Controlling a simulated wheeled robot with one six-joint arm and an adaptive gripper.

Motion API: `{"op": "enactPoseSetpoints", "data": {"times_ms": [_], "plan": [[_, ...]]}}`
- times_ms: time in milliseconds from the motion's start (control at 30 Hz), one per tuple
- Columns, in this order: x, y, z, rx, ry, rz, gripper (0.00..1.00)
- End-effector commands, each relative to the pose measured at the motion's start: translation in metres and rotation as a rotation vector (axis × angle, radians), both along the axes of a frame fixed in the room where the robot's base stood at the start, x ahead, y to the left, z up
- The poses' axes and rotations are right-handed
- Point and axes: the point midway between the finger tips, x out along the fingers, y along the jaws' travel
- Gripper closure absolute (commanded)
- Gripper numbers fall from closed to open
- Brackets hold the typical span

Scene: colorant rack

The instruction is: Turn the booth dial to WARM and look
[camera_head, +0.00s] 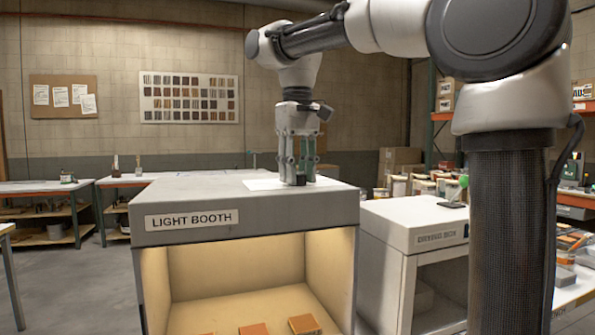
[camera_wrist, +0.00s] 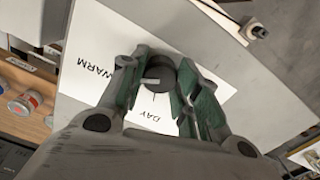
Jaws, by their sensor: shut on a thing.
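The light booth (camera_head: 290,207) stands in front of me, with a white label card (camera_head: 262,184) on its roof. The dark round dial (camera_wrist: 161,72) sits on this card (camera_wrist: 100,35), between my gripper's green-padded fingers. My gripper (camera_head: 297,172) points straight down and is shut on the dial. In the wrist view the word WARM lies left of the dial and DAY below it. A pale bar on the dial's top lies toward the WARM side; the exact setting is hard to tell. The booth's inside glows yellowish.
Several orange-brown sample pieces (camera_head: 303,324) lie on the booth floor. A second white cabinet (camera_head: 405,225) stands close on the right, with a small dark device with a green top on it. Shelves with cans and boxes are behind it. Workbenches stand at the left and back.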

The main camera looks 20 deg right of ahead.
Motion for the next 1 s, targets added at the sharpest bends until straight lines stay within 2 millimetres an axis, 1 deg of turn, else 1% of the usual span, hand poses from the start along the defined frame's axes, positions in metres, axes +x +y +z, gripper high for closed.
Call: {"op": "enactPoseSetpoints", "data": {"times_ms": [400, 433, 533, 567, 867, 967, 1000], "plan": [[0.0, 0.0, 0.0, 0.0, -0.001, -0.01, 0.92], [0.0, 0.0, 0.0, 0.0, -0.001, -0.01, 0.66], [0.0, 0.0, 0.0, 0.0, -0.001, -0.009, 0.48], [0.0, 0.0, 0.0, 0.0, -0.001, -0.009, 0.45], [0.0, 0.0, 0.001, 0.0, -0.001, -0.009, 0.45], [0.001, 0.0, 0.008, 0.001, -0.002, -0.009, 0.45], [0.001, 0.0, 0.013, 0.001, -0.002, -0.009, 0.45]]}}
